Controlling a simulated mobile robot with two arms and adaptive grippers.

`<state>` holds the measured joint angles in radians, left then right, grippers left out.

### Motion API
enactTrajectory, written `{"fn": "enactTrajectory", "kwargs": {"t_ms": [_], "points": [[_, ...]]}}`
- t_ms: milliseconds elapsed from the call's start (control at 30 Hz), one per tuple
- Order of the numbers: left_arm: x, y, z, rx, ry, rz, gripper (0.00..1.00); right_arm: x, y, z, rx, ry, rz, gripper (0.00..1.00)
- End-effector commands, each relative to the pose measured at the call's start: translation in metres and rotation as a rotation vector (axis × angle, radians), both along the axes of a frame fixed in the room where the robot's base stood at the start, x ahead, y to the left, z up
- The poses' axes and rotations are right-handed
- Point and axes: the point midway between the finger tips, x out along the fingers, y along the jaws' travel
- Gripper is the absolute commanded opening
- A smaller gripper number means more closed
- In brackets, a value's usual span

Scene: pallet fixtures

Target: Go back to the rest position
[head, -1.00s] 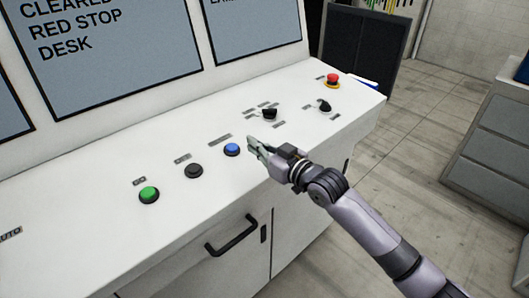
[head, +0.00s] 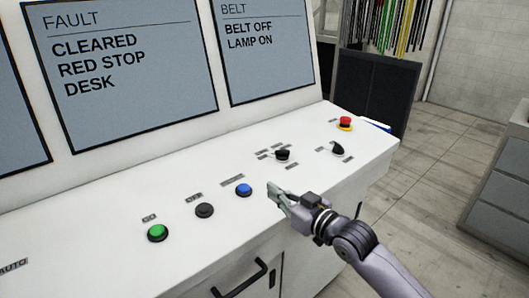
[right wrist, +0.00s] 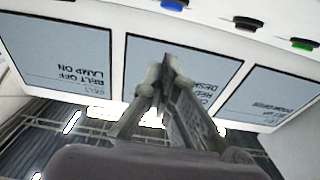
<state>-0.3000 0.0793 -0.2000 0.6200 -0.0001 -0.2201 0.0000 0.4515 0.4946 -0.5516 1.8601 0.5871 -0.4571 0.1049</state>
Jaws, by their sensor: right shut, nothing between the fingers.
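My right gripper (head: 276,193) is shut and empty. In the head view it is just right of the blue button (head: 244,190) on the white control desk (head: 110,232), apart from it. In the right wrist view the shut fingers (right wrist: 165,75) show in front of the screens, which appear upside down. The black button (head: 204,210) and green button (head: 157,233) are further left on the desk. My left gripper is in neither view.
A screen (head: 125,75) reads "FAULT CLEARED RED STOP DESK"; another (head: 264,50) reads "BELT OFF LAMP ON". A grey cabinet (head: 500,210) stands right, with free floor between.

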Motion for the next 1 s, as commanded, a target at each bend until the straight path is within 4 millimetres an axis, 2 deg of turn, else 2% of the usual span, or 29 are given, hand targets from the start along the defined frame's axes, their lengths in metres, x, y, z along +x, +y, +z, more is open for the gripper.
{"fn": "enactTrajectory", "kwargs": {"t_ms": [67,167,267,400,500,700,1000], "points": [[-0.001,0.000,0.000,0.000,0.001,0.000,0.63,-0.009,0.003,-0.014,-0.011,0.033,-0.002,0.00],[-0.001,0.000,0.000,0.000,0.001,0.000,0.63,-0.035,0.005,-0.049,-0.053,0.118,-0.018,0.00],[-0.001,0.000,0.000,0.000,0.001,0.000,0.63,-0.077,-0.001,-0.099,-0.123,0.256,-0.057,0.00],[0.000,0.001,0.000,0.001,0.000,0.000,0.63,-0.150,-0.030,-0.162,-0.235,0.484,-0.148,0.00],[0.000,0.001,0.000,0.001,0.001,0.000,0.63,-0.198,-0.054,-0.192,-0.303,0.630,-0.215,0.00],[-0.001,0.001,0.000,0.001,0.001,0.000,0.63,-0.270,-0.091,-0.223,-0.394,0.837,-0.307,0.00],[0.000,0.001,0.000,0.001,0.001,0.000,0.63,-0.354,-0.131,-0.240,-0.483,1.067,-0.409,0.00]]}}
